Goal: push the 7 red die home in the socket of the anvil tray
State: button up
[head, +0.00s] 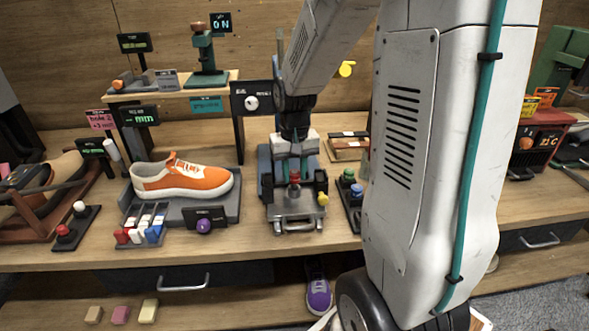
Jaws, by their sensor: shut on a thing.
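My gripper (294,166) points down over a grey machine with a flat metal tray (296,210) at the middle of the bench. A small red piece (294,177), which looks like the red die, shows between my fingertips, and the gripper is shut on it. The red piece is at the back part of the tray, low over it or touching it; I cannot tell which. The socket is hidden under the piece and the fingers. No number can be read on it.
An orange sneaker (182,178) stands on a grey stand at left, with red, white and blue blocks (140,233) in front. A button box with green and blue knobs (350,190) stands close right of the machine. My arm covers the bench farther right.

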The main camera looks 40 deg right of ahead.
aim_at(294, 172)
jog(key=shift+f, duration=1.15)
jog(key=o, duration=1)
jog(key=shift+o, duration=0.2)
jog(key=shift+r, duration=0.1)
notch_tip(294, 172, up, 8)
jog(key=shift+f, duration=0.2)
